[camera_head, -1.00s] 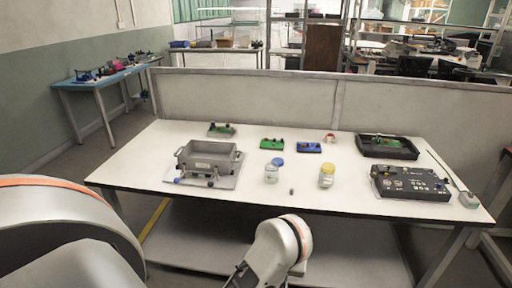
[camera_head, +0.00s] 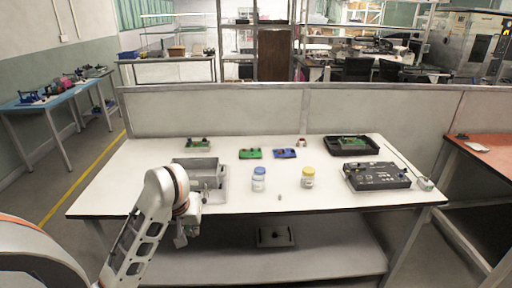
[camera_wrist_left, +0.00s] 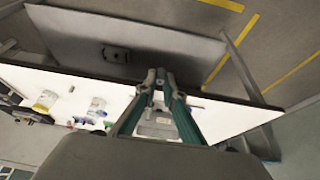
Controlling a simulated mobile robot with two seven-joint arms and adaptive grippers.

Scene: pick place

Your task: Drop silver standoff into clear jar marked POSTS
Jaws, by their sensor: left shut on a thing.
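My left gripper (camera_head: 182,236) is shut in front of the table's front edge, left of the jars. In the left wrist view its fingertips (camera_wrist_left: 160,77) meet on something small that I cannot make out. A clear jar with a blue top (camera_head: 259,181) and a clear jar with a yellow top (camera_head: 308,179) stand upright mid-table. Their labels are too small to read. A small grey piece (camera_head: 279,197), possibly a standoff, is on the tabletop in front of and between the jars, apart from my gripper. My right gripper is out of view.
A grey bin (camera_head: 199,167) stands at the table's left. Green (camera_head: 250,154) and blue (camera_head: 285,154) boards lie behind the jars. A black tray (camera_head: 330,147) and dark panel box (camera_head: 372,180) occupy the right. A dark item (camera_head: 274,237) sits on the lower shelf.

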